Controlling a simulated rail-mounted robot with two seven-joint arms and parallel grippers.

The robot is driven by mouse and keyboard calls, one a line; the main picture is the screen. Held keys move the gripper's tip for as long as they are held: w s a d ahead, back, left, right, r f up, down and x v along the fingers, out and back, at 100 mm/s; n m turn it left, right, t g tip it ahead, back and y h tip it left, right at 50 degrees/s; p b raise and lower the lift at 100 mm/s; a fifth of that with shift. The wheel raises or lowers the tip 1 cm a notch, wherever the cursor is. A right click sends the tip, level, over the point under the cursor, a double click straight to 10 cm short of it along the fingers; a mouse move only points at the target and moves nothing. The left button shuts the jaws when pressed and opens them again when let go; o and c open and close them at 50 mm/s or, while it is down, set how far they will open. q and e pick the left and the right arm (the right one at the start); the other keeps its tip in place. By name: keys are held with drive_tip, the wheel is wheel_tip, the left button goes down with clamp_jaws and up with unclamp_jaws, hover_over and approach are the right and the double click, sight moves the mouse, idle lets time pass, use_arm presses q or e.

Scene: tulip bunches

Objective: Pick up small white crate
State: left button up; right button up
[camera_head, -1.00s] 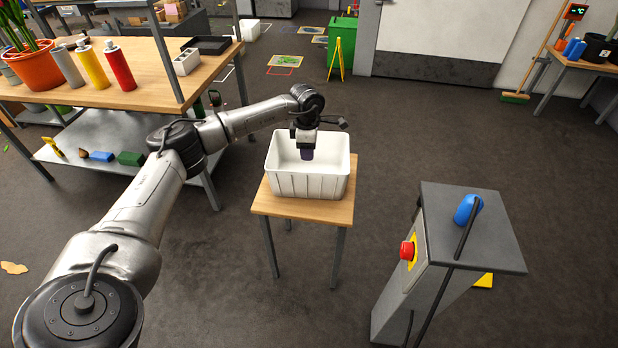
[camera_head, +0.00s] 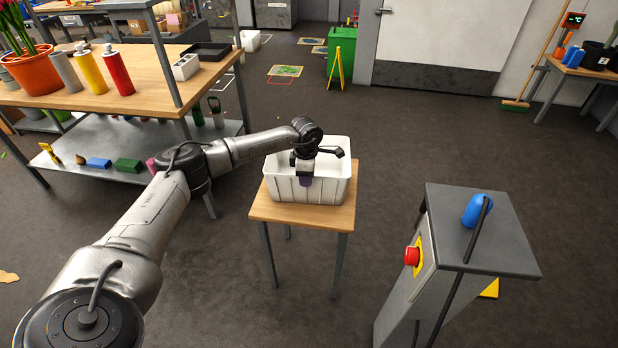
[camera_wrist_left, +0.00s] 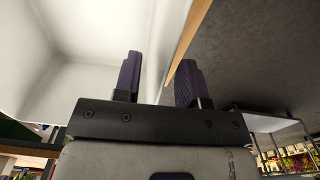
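The small white crate (camera_head: 330,189) stands upright on a small wooden-topped table (camera_head: 275,212). My left gripper (camera_head: 305,181) is at the crate's near wall, pointing down. In the left wrist view the two fingers of my left gripper (camera_wrist_left: 160,80) are apart. The crate (camera_wrist_left: 95,85) fills the left of that view. Its wall edge runs between the fingers, with one finger on the inner side and one on the outer side. I cannot tell whether either finger touches the wall. The crate looks empty where its inside shows. My right gripper is not in view.
A grey pedestal (camera_head: 480,235) with a red button (camera_head: 411,256) and a blue object (camera_head: 477,210) stands to the right. A workbench (camera_head: 140,95) with several tubes and an orange pot (camera_head: 35,72) is at the left. Floor is clear behind the small table.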

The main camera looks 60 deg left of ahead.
sight(306, 189)
use_arm(q)
wheel_tip(306, 189, down, 3)
drive_tip(key=shift+f+b, duration=0.2)
drive_tip(key=shift+b, duration=0.35)
drive_tip(key=shift+c, duration=0.3)
clamp_jaws()
idle(0.7)
